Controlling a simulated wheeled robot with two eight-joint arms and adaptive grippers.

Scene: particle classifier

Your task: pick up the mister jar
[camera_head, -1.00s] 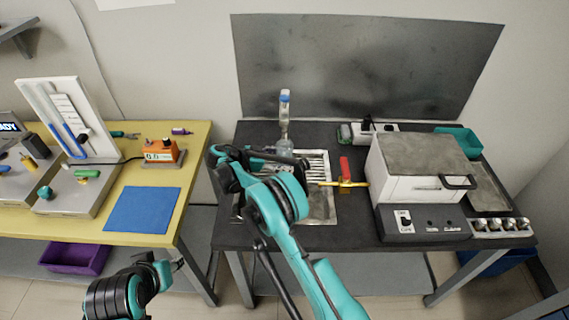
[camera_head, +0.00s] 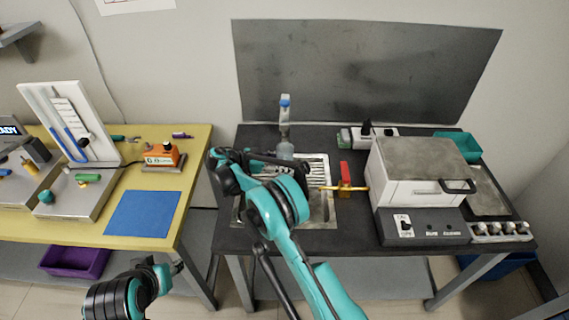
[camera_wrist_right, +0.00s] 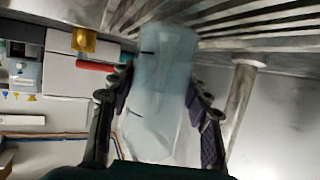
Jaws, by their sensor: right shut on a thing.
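The mister jar (camera_wrist_right: 160,95) is a translucent pale-blue vessel between the fingers of my right gripper (camera_wrist_right: 158,108) in the right wrist view. The fingers are shut on its two sides. In the head view the jar (camera_head: 285,149) shows just beyond my right gripper (camera_head: 276,160), at the upper left of the metal sink, and its lower part is hidden by my arm. I cannot tell whether it touches the sink. My left gripper (camera_head: 178,267) is empty in front of the yellow table, and its jaw opening is unclear.
A blue-capped clear bottle (camera_head: 285,106) stands behind the jar. A slatted metal sink (camera_head: 322,207) lies below my right arm. A brass tap with a red handle (camera_head: 345,171) is right of it, then a white oven-like box (camera_head: 415,172). A blue mat (camera_head: 143,213) lies on the yellow table.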

